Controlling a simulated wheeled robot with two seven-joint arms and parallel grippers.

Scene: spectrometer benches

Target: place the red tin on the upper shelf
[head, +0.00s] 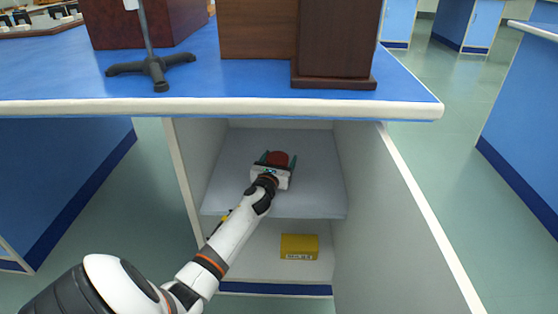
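The red tin (277,158) is inside the open cabinet, over the grey upper shelf (316,187). The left gripper (278,159) reaches in from the front left, with one teal finger on each side of the tin. The fingers stand apart by about the tin's width. I cannot tell whether they press on the tin or only stand beside it. The gripper's body hides the tin's lower front, so whether its base touches the shelf is unclear. My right gripper is not in view.
A yellow box (299,246) sits on the lower shelf (265,263). Another yellow thing (224,219) is mostly hidden behind my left arm. The blue benchtop (230,80) overhangs the cabinet and carries brown wooden boxes and a stand (154,68). Cabinet walls bound both sides.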

